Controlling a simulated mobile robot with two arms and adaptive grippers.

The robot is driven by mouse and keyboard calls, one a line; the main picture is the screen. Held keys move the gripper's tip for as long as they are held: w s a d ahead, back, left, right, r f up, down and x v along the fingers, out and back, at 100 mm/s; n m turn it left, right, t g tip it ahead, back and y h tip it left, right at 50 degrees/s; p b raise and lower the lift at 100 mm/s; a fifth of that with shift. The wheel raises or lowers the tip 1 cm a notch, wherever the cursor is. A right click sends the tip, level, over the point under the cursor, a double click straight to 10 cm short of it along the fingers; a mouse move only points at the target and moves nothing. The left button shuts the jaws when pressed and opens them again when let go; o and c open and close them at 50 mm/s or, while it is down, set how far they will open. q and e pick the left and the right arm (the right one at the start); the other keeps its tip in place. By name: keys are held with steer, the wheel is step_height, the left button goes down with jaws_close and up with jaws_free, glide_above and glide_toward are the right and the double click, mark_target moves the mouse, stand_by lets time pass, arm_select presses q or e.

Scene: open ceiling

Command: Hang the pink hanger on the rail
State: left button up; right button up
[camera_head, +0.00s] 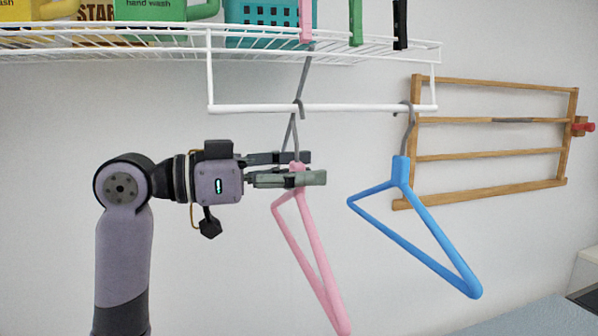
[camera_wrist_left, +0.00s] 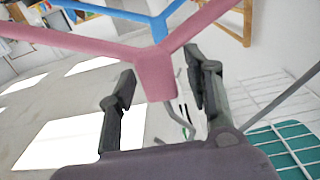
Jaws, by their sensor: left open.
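The pink hanger (camera_head: 316,258) hangs below the white rail (camera_head: 350,108), its grey hook rising to the rail and appearing to curve over it. My left gripper (camera_head: 315,167) is open around the neck of the pink hanger, with one finger on each side. In the left wrist view the pink hanger's neck (camera_wrist_left: 157,72) lies between the spread fingers (camera_wrist_left: 163,85), and the hook runs down between them. Whether a finger touches the neck cannot be told. My right gripper is not in view.
A blue hanger (camera_head: 430,238) hangs on the rail to the right. A white wire shelf (camera_head: 150,42) above holds bottles and a teal basket (camera_head: 270,14), with several coloured clips at its edge. A wooden rack (camera_head: 490,155) is on the wall at right.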

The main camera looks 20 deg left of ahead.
arm_select(q)
steer(key=shift+s+a, duration=0.15)
steer(key=shift+a, duration=0.15)
steer(key=v, duration=1.1)
steer(key=shift+s+a, duration=0.15)
